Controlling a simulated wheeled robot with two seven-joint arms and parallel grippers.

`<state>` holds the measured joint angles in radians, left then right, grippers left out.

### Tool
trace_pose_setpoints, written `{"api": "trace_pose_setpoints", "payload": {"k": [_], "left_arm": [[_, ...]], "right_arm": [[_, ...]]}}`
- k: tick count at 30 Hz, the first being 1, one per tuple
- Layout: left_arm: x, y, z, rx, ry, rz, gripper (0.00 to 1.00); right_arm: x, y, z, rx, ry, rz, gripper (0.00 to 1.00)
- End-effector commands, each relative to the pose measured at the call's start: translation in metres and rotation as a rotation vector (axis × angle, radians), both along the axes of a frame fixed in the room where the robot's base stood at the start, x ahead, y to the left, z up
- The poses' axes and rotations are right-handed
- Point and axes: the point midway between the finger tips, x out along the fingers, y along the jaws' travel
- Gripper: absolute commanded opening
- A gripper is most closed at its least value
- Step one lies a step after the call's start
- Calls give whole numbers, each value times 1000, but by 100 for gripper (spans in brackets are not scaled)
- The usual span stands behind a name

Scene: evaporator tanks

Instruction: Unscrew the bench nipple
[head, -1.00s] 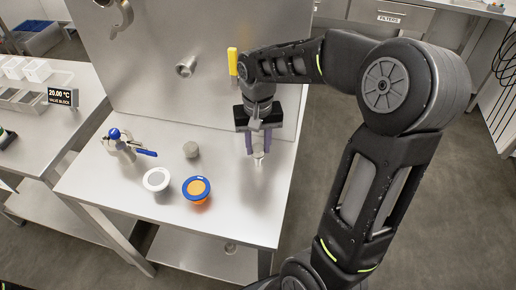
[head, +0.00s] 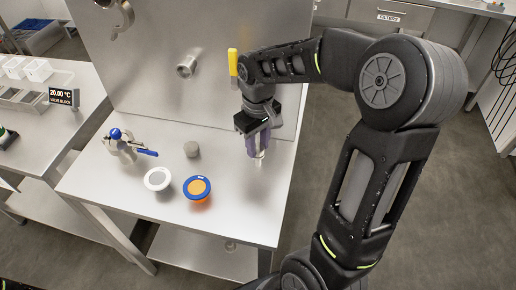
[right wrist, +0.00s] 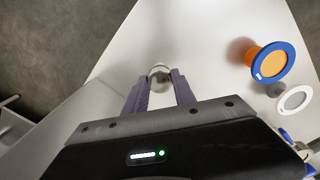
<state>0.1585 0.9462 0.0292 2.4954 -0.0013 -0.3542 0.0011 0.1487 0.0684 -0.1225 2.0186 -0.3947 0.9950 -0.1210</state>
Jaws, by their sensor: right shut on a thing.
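The bench nipple (right wrist: 160,72) is a small metallic fitting standing on the steel bench top (head: 225,215). In the right wrist view it sits between the tips of my right gripper's purple fingers (right wrist: 160,88). In the head view my right gripper (head: 257,150) points down at the right part of the bench, and the nipple (head: 259,155) shows only as a small pale bit at its fingertips. The right gripper is shut on the nipple. My left gripper is not in view.
A steel panel with a pipe stub (head: 187,64) rises behind. A yellow handle (head: 233,62) is near my wrist.

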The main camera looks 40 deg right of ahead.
Motion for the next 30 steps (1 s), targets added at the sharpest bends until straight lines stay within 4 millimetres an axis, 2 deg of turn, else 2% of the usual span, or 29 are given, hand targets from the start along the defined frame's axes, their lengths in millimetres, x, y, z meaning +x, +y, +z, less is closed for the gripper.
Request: {"api": "trace_pose_setpoints", "payload": {"k": [7, 16, 24, 25, 27, 30], "left_arm": [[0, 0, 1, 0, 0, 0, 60], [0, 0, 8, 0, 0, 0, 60], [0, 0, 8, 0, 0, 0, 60], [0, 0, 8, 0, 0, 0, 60], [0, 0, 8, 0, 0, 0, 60], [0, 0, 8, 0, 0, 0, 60]], "right_arm": [[0, 0, 1, 0, 0, 48, 0], [0, 0, 1, 0, 1, 414, 0], [0, 0, 0, 0, 0, 449, 0], [0, 0, 0, 0, 0, 449, 34], [0, 0, 0, 0, 0, 448, 40], [0, 0, 0, 0, 0, 447, 41]]}}
